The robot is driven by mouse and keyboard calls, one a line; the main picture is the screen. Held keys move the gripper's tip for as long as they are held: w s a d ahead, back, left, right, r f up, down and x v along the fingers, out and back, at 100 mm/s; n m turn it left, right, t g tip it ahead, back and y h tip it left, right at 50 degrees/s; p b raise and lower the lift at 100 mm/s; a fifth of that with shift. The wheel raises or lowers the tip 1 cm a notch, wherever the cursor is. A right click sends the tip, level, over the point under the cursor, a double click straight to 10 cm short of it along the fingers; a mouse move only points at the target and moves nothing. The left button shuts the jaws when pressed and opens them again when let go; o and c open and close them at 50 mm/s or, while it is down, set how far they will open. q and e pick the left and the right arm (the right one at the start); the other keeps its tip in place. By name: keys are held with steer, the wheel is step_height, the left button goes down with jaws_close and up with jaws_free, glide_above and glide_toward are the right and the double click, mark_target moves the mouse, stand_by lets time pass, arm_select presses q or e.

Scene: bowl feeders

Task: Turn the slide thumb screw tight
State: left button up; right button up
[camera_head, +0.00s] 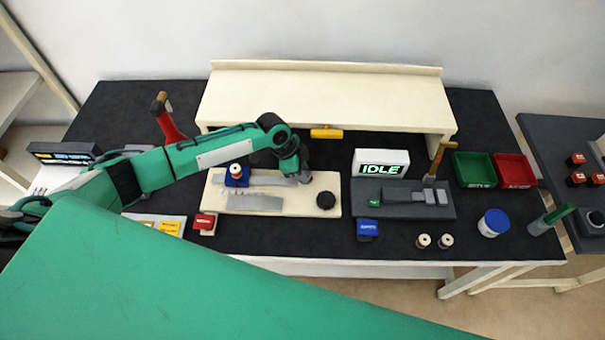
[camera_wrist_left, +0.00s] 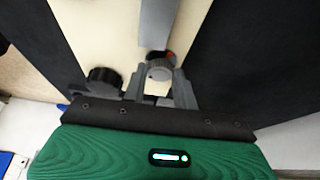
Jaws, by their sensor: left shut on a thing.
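The slide thumb screw (camera_wrist_left: 160,68) shows in the left wrist view as a round grey knob at the end of the grey slide rail (camera_wrist_left: 157,22). My left gripper (camera_wrist_left: 157,92) is shut on it, one finger on each side. A bit of orange-red shows beside the knob. In the head view my left gripper (camera_head: 303,178) points down at the right end of the rail (camera_head: 258,180) on the cream base plate (camera_head: 285,206); the screw is mostly hidden there. My right gripper is not in view.
A black knob (camera_head: 325,200) stands on the plate close to the gripper; it also shows in the wrist view (camera_wrist_left: 103,80). A blue block (camera_head: 237,178) sits at the rail's left. A white IDLE display (camera_head: 381,163) stands to the right. A cream shelf (camera_head: 325,98) stands behind.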

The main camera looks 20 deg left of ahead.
arm_select(q)
steer(key=m+b, duration=0.1)
steer(key=m+g+b, duration=0.1)
steer(key=m, duration=0.1)
steer(key=m+g+b, duration=0.1)
steer(key=shift+w+m, duration=0.25)
steer(key=shift+m, duration=0.15)
stand_by(0.4)
steer(key=o, duration=1)
steer(key=shift+c, duration=0.2)
steer(key=shift+r, duration=0.1)
steer(key=b+v, duration=0.3)
steer(key=v, duration=1)
steer(key=shift+a+r, duration=0.2)
steer(key=shift+r, duration=0.1)
